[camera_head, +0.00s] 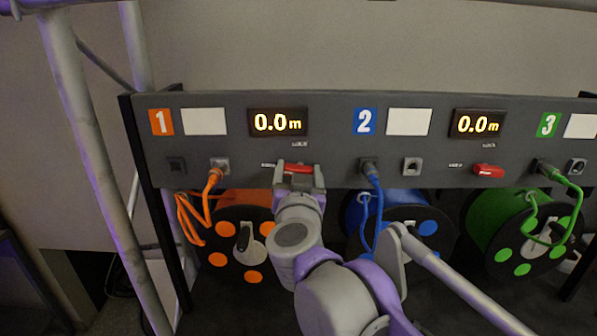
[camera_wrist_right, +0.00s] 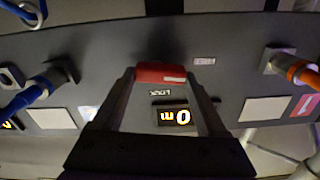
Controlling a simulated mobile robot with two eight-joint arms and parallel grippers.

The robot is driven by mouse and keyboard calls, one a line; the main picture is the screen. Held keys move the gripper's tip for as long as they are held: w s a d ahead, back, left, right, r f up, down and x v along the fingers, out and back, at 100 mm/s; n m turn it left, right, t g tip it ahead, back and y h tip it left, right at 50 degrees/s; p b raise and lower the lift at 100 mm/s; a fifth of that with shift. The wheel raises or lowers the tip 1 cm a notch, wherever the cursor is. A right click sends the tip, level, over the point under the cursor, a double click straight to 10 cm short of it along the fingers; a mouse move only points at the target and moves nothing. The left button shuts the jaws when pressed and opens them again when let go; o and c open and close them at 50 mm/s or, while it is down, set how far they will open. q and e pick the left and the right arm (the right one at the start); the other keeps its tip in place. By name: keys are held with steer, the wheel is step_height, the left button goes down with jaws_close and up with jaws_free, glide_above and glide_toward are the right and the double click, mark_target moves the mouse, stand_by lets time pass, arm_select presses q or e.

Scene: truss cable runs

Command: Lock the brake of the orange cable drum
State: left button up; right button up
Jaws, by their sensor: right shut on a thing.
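The orange cable drum (camera_head: 229,205) hangs below the panel at the left, with its black flange and orange dots showing. An orange cable (camera_head: 210,185) runs up from it to a socket. Its red brake lever (camera_head: 297,167) is on the panel under section 1's display and lies roughly level. A small lock label (camera_head: 299,144) is above it, and another label is to its left. My right gripper (camera_head: 298,178) is shut on the red lever. In the right wrist view, the lever (camera_wrist_right: 160,74) sits between the fingertips. My left gripper is not in view.
The dark panel (camera_head: 340,130) spans the view. A blue drum (camera_head: 395,200) and a green drum (camera_head: 487,215) hang to the right. A second red lever (camera_head: 488,170) belongs to section 2. A truss pole (camera_head: 85,150) stands at the left. The display (camera_head: 278,122) reads 0.0 m.

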steer(key=shift+m, duration=0.3)
steer(key=m, duration=0.3)
steer(key=shift+d+m, duration=0.15)
steer(key=shift+m, duration=0.25)
steer(key=m, duration=0.3)
steer(key=shift+d+m+p, duration=0.15)
steer(key=shift+m+p, duration=0.15)
steer(key=shift+p, duration=0.1)
steer(key=m, duration=0.3)
steer(key=shift+d+m+p, duration=0.1)
steer(key=shift+m+p, duration=0.2)
steer(key=shift+m, duration=0.1)
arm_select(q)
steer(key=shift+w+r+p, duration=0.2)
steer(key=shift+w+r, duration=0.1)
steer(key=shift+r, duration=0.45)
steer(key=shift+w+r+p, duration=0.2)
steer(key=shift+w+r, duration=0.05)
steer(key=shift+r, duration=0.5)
arm_select(e)
steer(key=shift+f+m, duration=0.15)
steer(key=shift+m, duration=2.05)
steer(key=o, duration=1.3)
